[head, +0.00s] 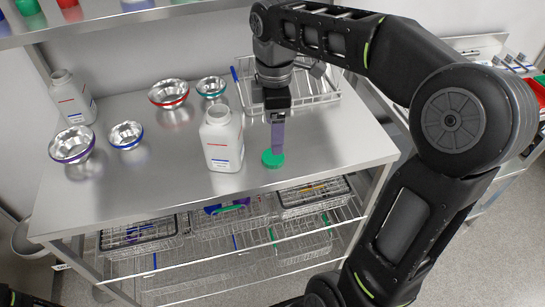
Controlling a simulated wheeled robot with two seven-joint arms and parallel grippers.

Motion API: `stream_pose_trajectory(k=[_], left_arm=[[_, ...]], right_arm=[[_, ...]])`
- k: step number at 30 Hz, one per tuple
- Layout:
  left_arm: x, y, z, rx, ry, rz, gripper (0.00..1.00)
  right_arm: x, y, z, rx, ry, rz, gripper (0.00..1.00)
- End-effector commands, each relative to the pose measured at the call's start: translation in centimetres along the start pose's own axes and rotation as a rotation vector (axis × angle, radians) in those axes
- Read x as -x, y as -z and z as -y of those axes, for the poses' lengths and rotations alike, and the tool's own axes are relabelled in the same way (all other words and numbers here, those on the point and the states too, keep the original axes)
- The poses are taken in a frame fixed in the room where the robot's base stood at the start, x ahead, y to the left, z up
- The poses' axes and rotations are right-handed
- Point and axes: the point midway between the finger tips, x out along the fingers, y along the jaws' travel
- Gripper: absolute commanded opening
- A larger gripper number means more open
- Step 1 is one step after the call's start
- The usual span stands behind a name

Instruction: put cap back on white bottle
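A white bottle (222,144) with red and blue label marks stands upright and uncapped near the front middle of the steel table (325,150). A second uncapped white bottle (72,98) stands at the table's back left. A green cap (272,159) is right of the nearer bottle, at the fingertips of my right gripper (277,150). That gripper points down with purple fingers that overlap in this view, so I cannot tell whether they grip the cap or whether it rests on the table. My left gripper is not in view.
Several steel bowls with coloured rims, such as the red one (169,94), stand left of the nearer bottle. A wire basket (315,86) is behind my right gripper. More baskets (140,236) sit on the rack below. The front left tabletop is clear.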

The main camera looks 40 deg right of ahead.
Motion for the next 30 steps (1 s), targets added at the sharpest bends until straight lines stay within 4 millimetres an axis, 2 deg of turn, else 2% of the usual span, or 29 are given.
stream_pose_trajectory(k=[9,20,23,30], left_arm=[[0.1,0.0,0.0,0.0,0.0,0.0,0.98],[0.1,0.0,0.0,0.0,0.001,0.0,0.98],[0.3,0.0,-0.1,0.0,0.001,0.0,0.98],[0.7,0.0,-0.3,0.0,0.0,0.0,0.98]], right_arm=[[-2.5,-0.1,0.0,-0.001,0.002,0.0,0.77],[-2.9,0.0,0.0,0.0,0.002,0.001,0.77],[-3.7,-0.1,0.0,0.0,0.004,0.001,0.77],[-7.0,-0.2,0.0,0.0,0.004,0.001,0.77]])
